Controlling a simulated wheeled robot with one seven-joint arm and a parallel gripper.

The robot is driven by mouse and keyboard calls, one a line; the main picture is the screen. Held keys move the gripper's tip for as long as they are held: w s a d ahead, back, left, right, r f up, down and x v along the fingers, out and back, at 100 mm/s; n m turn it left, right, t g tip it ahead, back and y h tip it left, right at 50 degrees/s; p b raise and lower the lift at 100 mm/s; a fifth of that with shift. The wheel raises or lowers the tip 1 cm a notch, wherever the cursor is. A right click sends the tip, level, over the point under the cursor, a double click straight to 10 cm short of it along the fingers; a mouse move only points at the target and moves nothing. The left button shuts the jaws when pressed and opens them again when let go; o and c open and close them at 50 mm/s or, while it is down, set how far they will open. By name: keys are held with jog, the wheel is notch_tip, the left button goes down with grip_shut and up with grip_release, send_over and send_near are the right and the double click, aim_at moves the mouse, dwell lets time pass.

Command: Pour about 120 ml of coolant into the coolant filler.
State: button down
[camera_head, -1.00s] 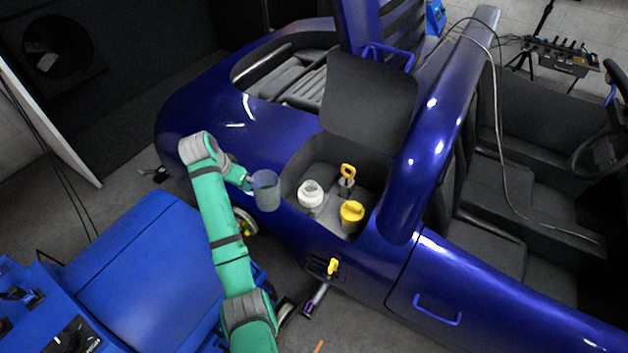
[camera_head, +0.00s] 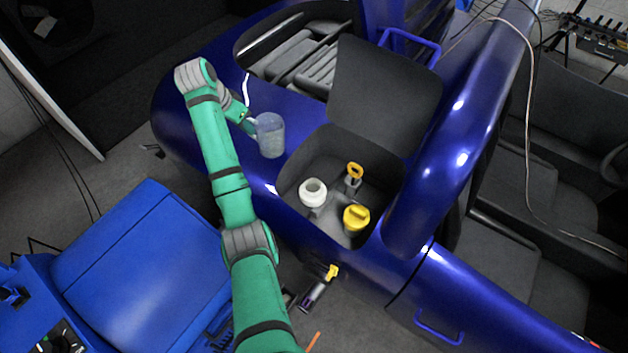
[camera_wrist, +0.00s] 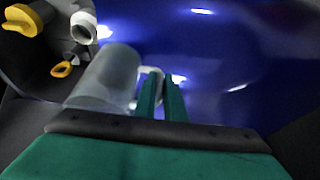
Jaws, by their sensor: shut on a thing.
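My gripper (camera_head: 248,121) is shut on the side of a translucent grey jug (camera_head: 271,136), seemingly by its handle. The jug is held roughly upright above the blue bodywork, to the upper left of the open bay. It also shows in the wrist view (camera_wrist: 108,78), beside my gripper's fingers (camera_wrist: 161,92). The white open-necked filler (camera_head: 313,191) stands in the bay, below and right of the jug, apart from it. It shows at the upper left of the wrist view (camera_wrist: 83,27). The coolant level in the jug is hard to tell.
In the bay (camera_head: 290,172) are a yellow cap (camera_head: 356,217) and a yellow-handled dipstick (camera_head: 354,171) near the filler. A raised dark lid (camera_head: 385,95) stands behind them. A blue cabinet (camera_head: 135,255) stands at lower left.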

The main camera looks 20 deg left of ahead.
aim_at(260, 123)
jog(key=shift+r, duration=0.15)
jog(key=d+r+y, duration=0.1)
jog(key=d+y, duration=0.1)
jog(key=s+d+r+m+t+y, duration=0.1)
jog(key=d+r+y, duration=0.3)
jog(key=shift+s+d+r+m+y, duration=0.1)
jog(key=shift+s+d+m+y, duration=0.1)
jog(key=shift+m+y, duration=0.15)
jog(key=shift+s+d+r+t+y, duration=0.1)
jog(key=shift+s+d+t+y, duration=0.1)
jog(key=shift+d+t+y, duration=0.7)
jog(key=shift+d+m+y+p, duration=0.2)
jog(key=shift+m+y+p, duration=0.15)
jog(key=shift+y, duration=0.3)
jog(key=shift+s+d+r+y, duration=0.1)
jog(key=shift+s+d+y, duration=0.05)
jog(key=shift+y, duration=0.15)
jog(key=shift+d+y, duration=0.45)
jog(key=shift+y, duration=0.15)
dwell(0.5)
jog(key=shift+d+m+p, duration=0.2)
jog(key=shift+m+p, duration=0.1)
jog(key=shift+p, duration=0.15)
